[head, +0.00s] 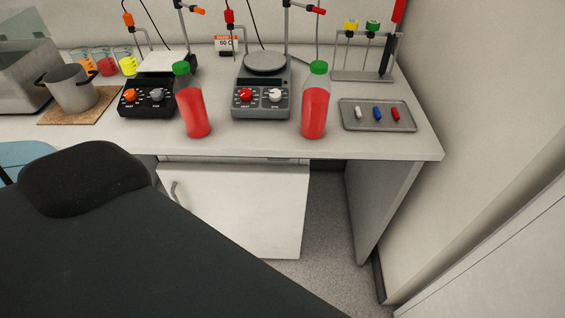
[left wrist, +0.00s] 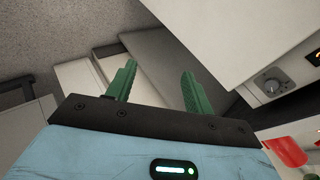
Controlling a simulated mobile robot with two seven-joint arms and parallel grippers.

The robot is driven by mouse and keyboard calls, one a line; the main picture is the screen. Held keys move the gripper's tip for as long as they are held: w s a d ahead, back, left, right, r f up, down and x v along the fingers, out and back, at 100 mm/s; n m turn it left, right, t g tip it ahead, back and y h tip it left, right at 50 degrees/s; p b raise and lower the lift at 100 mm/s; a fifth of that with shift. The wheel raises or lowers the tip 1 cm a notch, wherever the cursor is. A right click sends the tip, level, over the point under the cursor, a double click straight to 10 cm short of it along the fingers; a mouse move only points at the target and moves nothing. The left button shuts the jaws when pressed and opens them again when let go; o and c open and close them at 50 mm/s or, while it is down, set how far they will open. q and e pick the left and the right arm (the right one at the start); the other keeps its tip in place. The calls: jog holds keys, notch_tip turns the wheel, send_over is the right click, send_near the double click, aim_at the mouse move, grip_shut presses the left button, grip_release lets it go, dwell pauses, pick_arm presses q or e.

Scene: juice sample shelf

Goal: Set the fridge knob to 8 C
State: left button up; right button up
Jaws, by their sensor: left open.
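I take this for the fridge knob but cannot be sure. My left gripper (left wrist: 158,74) has green fingers spread apart with nothing between them. It is left of the knob and apart from it. In the head view the gripper is hidden. My right gripper is in neither view.
In the head view a white door (head: 240,205) with a handle is under the bench (head: 400,147). Two red bottles (head: 193,108) (head: 315,105), hotplates (head: 148,98) (head: 262,92) and a grey tray (head: 378,126) stand on top. Floor (head: 325,220) shows right of the door.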

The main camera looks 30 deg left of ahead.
pick_arm(q)
jog(key=shift+w+a+r+m+t+y+b, duration=0.6)
jog(key=shift+w+a+r+m+t+y, duration=1.2)
jog(key=shift+w, duration=2.85)
jog(key=shift+w+a+r+m+t+y+b, duration=0.25)
jog(key=shift+w+a+r+m+y+b, duration=0.55)
jog(key=shift+w+a+r+m, duration=2.3)
jog(key=shift+w+a+r+m+t+y+b, duration=0.35)
jog(key=shift+w+a+r+m+t+y, duration=0.75)
jog(key=shift+w+m, duration=3.4)
jog(key=w+n, duration=0.2)
jog(key=w+n+y, duration=0.1)
jog(key=shift+w+d+r+n, duration=0.15)
jog(key=shift+w+d+n, duration=0.1)
jog(key=shift+d+n, duration=0.05)
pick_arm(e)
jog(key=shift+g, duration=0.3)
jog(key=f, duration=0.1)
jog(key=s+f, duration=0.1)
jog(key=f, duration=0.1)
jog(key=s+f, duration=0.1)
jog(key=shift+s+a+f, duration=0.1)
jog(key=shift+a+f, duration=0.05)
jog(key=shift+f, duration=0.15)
pick_arm(q)
jog(key=c, duration=1)
jog(key=shift+o, duration=0.2)
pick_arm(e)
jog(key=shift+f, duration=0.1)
